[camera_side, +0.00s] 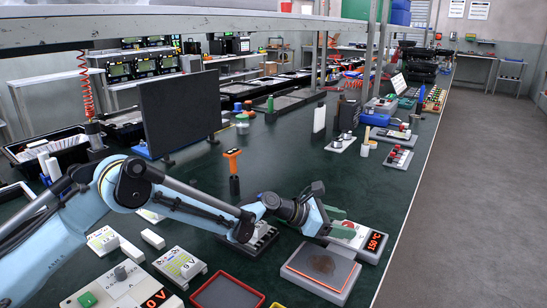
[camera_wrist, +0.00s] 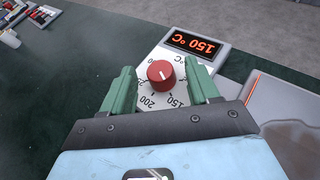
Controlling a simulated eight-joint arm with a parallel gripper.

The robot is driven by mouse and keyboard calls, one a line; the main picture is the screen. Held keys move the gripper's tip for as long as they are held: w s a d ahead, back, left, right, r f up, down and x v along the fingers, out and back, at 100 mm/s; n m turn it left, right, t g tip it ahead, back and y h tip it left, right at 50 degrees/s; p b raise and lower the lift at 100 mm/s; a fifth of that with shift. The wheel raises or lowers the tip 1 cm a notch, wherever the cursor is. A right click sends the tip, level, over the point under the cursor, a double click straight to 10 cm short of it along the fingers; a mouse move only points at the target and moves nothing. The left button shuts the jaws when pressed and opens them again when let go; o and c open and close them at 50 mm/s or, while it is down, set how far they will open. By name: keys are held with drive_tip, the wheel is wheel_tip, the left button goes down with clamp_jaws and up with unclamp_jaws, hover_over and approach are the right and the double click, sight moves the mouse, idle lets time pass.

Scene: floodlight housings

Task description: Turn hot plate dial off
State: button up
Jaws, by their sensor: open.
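The hot plate dial (camera_wrist: 161,74) is a round red knob with a white pointer mark, on a white panel printed with numbers including 150 and 200. The panel's display (camera_wrist: 196,45) reads 150 °C in red; it also shows in the side view (camera_side: 375,241). My gripper (camera_wrist: 163,80) is open, with its green fingers on either side of the dial; I cannot tell whether they touch it. In the side view my gripper (camera_side: 342,222) is over the control box, and the dial is mostly hidden there.
A red tray (camera_side: 228,292) lies left of the hot plate. Meter boxes (camera_side: 180,266) and white blocks stand further left. An orange-handled tool (camera_side: 233,170) stands upright behind my arm.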

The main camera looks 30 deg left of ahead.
drive_tip(key=shift+w+d+f, duration=0.15)
drive_tip(key=shift+w+d, duration=0.15)
drive_tip(key=c, duration=1)
drive_tip(key=shift+s+d+n+t+y, duration=0.1)
drive_tip(key=shift+d+n+t+y, duration=0.05)
drive_tip(key=shift+n+t+y, duration=0.6)
drive_tip(key=shift+c, duration=0.2)
drive_tip(key=shift+f+n+t+y, duration=0.1)
drive_tip(key=shift+n+t+y, duration=0.55)
drive_tip(key=shift+n+y, duration=0.75)
drive_tip(key=o, duration=1)
